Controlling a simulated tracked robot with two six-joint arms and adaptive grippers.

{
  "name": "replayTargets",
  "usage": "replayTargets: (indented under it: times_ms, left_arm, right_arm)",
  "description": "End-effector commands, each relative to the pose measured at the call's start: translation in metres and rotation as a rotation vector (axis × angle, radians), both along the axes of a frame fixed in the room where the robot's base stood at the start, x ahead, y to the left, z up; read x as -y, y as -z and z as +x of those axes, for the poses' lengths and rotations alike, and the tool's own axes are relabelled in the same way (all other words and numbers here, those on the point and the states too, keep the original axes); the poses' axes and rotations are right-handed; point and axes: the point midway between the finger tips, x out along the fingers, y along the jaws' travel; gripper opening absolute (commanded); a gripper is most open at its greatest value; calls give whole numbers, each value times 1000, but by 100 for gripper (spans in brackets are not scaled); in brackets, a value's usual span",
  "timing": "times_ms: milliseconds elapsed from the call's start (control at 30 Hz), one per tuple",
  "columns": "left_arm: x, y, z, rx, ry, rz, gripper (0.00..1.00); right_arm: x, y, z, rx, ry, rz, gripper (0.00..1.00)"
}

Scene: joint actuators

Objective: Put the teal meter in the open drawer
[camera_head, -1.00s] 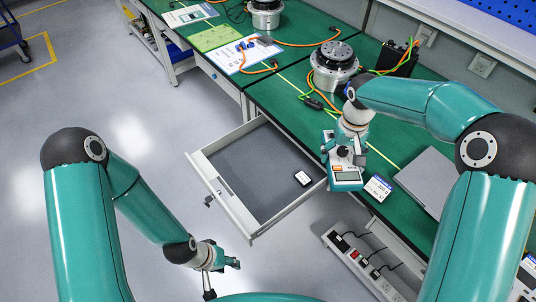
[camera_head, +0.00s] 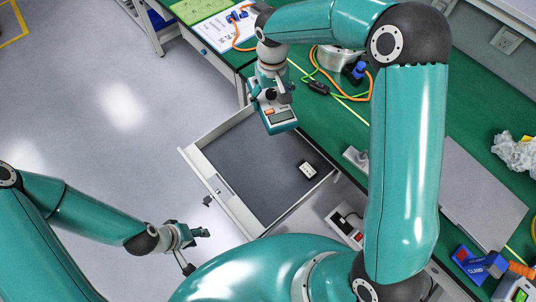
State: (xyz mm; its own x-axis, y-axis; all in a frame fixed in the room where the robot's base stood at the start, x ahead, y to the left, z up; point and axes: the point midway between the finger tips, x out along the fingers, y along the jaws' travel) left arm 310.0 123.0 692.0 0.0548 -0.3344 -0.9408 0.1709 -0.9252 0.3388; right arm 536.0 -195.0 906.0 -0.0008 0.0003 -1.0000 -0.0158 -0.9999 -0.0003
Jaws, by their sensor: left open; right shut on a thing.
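The teal meter (camera_head: 281,119), with a grey screen and an orange button, is held by my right gripper (camera_head: 270,94). It hangs in the air over the back part of the open drawer (camera_head: 192,160), near the table edge. The gripper hides its upper end. The drawer is a light frame with a dark grey floor, pulled out from the green bench. My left gripper (camera_head: 190,250) is open and empty, in front of the drawer and apart from it.
A small black-and-white device (camera_head: 307,170) lies in the drawer's right corner. The rest of its floor is clear. A power strip (camera_head: 345,226) is right of the drawer. A closed grey laptop (camera_head: 480,195) and a blue clamp (camera_head: 480,264) lie on the bench.

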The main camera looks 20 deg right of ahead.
Motion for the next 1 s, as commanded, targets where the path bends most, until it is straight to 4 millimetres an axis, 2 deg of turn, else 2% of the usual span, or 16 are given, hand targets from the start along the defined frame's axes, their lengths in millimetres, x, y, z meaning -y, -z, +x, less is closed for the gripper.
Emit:
replayTargets:
  times_ms: [100, 167, 200, 367, 467, 667, 1000]
  left_arm:
    - [0, 0, 0, 0, 0, 0, 43]
    - [0, 0, 0, 0, 0, 0, 53]
    - [0, 1, 0, 0, 0, 0, 55]
    - [0, 12, 0, 0, 0, 0, 55]
    - [0, 25, 0, 0, 0, 0, 55]
    - [0, 61, 0, 0, 0, 0, 55]
    - [0, 123, 0, 0, 0, 0, 55]
  right_arm:
    - [-3, 0, 2, 1, -6, 0, 33]
    - [-4, 0, 2, 1, -10, 0, 33]
    - [-4, 1, 2, 1, -17, 0, 33]
    - [-7, 10, 3, 1, -126, 0, 33]
    - [-11, 20, 4, 2, -281, 0, 33]
    - [-19, 47, 5, 2, -750, 0, 33]
    - [-35, 91, 6, 4, -1666, -1, 33]
